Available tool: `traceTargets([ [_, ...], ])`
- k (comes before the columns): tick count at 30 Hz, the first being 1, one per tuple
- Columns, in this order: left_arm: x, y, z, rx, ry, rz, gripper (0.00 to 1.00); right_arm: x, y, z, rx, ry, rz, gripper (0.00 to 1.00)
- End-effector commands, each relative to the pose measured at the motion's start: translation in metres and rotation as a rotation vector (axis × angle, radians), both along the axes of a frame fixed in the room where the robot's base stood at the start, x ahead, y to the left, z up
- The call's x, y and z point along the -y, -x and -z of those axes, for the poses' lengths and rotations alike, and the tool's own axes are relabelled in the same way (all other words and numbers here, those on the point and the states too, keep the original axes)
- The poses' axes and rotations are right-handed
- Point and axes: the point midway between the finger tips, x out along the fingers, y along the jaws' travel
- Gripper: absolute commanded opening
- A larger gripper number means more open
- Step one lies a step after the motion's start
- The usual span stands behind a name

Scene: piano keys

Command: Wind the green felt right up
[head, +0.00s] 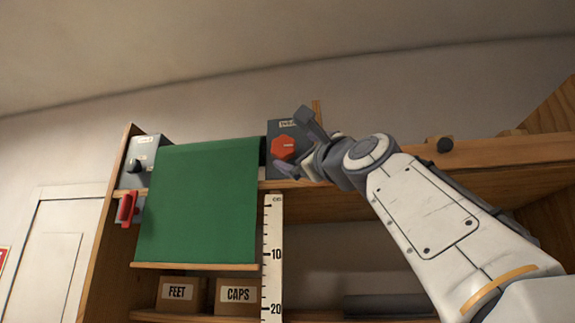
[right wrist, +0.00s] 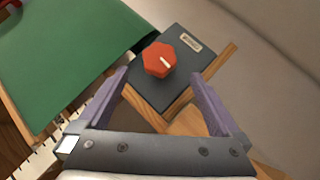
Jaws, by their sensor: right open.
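The green felt (head: 198,200) hangs as a broad sheet at the upper left of the wooden shelf unit, with a wooden bar (head: 195,266) along its lower edge. The bar is a little below the 10 mark of the white ruler (head: 272,255). Right of the felt is a dark grey box with a red-orange knob (head: 284,147), also clear in the right wrist view (right wrist: 159,60). A white line marks the knob's face. My right gripper (head: 296,145) is open, its fingers apart at either side of the knob, apparently not touching it. My left gripper is out of view.
A grey box with a black knob (head: 135,166) and a red handle (head: 128,208) are left of the felt. Boxes labelled FEET (head: 180,294) and CAPS (head: 238,296) stand below. A wooden beam (head: 500,153) runs to the right, behind my right arm.

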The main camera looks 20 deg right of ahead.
Motion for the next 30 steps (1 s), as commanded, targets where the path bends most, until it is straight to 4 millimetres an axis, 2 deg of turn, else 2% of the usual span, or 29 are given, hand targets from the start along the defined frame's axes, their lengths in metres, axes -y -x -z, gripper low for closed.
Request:
traceTargets([
  [1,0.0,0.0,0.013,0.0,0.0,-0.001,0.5,0.001,0.01,0.011,0.002,0.001,0.003,1.0],
  [4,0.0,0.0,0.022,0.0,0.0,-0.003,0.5,0.002,0.023,0.017,0.002,0.001,0.004,1.0],
  [9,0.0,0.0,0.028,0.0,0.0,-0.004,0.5,0.002,0.035,0.022,0.0,0.0,0.002,1.0],
  [14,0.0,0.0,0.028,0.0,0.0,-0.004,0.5,0.001,0.037,0.021,0.0,0.0,0.0,1.0],
  [23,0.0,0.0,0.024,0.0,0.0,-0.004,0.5,0.001,0.031,0.017,0.019,-0.023,-0.004,1.0],
  [30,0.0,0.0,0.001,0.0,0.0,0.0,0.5,-0.007,-0.001,0.004,0.172,-0.21,0.009,1.0],
])
